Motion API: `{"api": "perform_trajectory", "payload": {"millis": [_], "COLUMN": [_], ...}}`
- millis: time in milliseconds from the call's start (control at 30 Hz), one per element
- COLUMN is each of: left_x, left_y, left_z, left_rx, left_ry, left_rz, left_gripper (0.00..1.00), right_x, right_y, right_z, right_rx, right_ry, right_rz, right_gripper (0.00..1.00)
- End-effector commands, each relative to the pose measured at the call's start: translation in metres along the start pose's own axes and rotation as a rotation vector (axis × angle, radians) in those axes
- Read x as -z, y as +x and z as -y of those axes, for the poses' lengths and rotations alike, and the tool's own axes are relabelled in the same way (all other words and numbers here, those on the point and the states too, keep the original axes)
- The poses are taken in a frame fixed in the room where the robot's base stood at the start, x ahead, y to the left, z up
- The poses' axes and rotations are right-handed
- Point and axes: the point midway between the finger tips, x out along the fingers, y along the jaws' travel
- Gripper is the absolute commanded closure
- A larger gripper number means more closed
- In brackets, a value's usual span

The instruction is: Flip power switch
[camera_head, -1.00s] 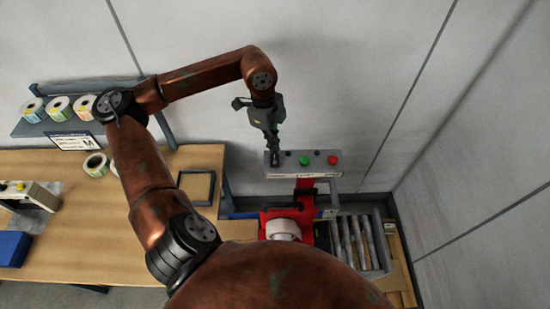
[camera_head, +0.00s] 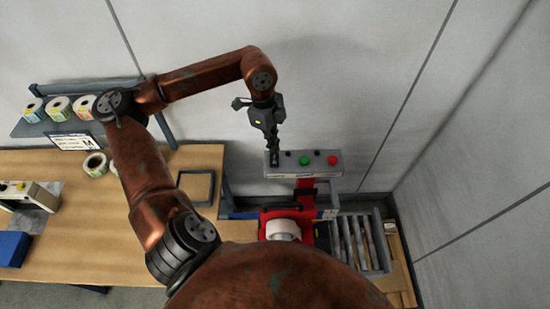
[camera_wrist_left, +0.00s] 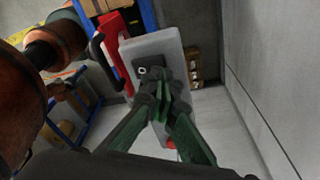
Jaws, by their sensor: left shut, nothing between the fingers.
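A grey control box (camera_head: 313,170) stands on a red post above the rewinder. It carries a green button (camera_head: 304,160), a red button (camera_head: 332,160) and a dark switch plate at its left end. My left gripper (camera_head: 275,158) is shut and empty, with its tips at that left end. In the left wrist view the gripper (camera_wrist_left: 160,85) points at the box (camera_wrist_left: 150,42), with the tips over the dark switch plate (camera_wrist_left: 121,70). The tips partly hide the switch, so I cannot tell its position or whether they touch it. My right gripper is not in view.
The red rewinder (camera_head: 307,213) with a white roll (camera_head: 283,230) sits below the box. A roller rack (camera_head: 377,243) is to its right. A wooden table (camera_head: 120,215) with a label roll (camera_head: 95,165) is at left. The grey wall is close behind.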

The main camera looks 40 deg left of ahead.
Motion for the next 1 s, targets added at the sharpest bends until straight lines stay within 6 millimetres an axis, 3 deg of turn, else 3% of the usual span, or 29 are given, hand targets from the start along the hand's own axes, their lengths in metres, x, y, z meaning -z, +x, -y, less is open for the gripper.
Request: {"api": "perform_trajectory", "payload": {"millis": [1000], "left_x": [-0.002], "left_y": [0.015], "left_z": [0.000], "left_rx": [0.000], "left_ry": [0.000], "left_rz": [0.000], "left_gripper": [1.00], "right_x": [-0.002], "right_y": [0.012], "right_z": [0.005], "right_rx": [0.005], "right_ry": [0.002], "right_rz": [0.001], "right_gripper": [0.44]}}
